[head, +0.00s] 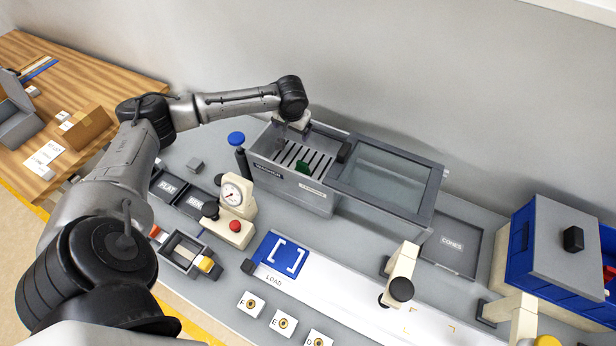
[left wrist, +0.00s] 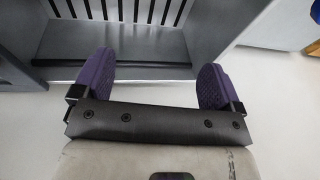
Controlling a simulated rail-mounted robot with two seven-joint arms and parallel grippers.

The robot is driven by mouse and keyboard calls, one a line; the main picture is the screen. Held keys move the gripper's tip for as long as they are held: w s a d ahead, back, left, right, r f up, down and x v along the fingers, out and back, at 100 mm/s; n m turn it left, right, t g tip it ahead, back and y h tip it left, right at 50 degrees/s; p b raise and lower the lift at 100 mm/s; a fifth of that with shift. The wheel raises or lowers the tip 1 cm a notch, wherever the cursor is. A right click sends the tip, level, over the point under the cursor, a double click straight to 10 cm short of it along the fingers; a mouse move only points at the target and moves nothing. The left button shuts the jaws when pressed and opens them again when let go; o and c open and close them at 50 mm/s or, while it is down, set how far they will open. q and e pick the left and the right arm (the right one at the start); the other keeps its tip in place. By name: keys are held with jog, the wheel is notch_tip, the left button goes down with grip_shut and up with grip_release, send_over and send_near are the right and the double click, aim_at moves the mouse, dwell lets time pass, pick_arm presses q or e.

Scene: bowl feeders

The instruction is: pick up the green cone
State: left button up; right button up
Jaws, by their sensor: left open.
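A small dark green piece (head: 303,167) shows in the slotted grey bin (head: 262,160) in the head view; it is too small to tell surely that it is the cone. No green shows in the left wrist view. My left gripper (head: 291,124) is over the back left part of this bin, above and behind the green piece. In the left wrist view my left gripper (left wrist: 155,82) has its two purple fingers wide apart with nothing between them. Dark slots and a grey wall lie beyond the fingers. My right gripper is not in view.
A clear-lidded section (head: 385,180) adjoins the bin on the right. An empty tray marked CONES (head: 470,256) lies farther right, beside a blue bin (head: 535,235). A dial gauge (head: 232,195) and blue-capped post (head: 237,139) stand near the bin's left end.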

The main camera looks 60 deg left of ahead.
aim_at(302, 168)
pick_arm(q)
jog(key=d+f+n+h, duration=0.1)
jog(key=n, duration=0.5)
jog(key=d+n+h, duration=0.1)
jog(key=n+h, duration=0.1)
jog(key=n, duration=0.3)
jog(key=f+n+h, duration=0.1)
jog(key=n, duration=0.5)
jog(key=shift+w+d+f+n, duration=0.1)
jog(key=shift+d+f+n, duration=0.2)
jog(key=shift+d+f, duration=0.1)
jog(key=f, duration=0.5)
jog(key=d+f+b, duration=0.1)
jog(key=f, duration=0.2)
jog(key=shift+w+d+f, duration=0.1)
jog(key=shift+w, duration=0.2)
jog(key=shift+s+d+f+b, duration=0.1)
jog(key=shift+d+f+b, duration=0.1)
jog(key=shift+f, duration=1.1)
jog(key=shift+d+f+b, duration=0.15)
jog(key=shift+f, duration=1.15)
jog(key=c, duration=1)
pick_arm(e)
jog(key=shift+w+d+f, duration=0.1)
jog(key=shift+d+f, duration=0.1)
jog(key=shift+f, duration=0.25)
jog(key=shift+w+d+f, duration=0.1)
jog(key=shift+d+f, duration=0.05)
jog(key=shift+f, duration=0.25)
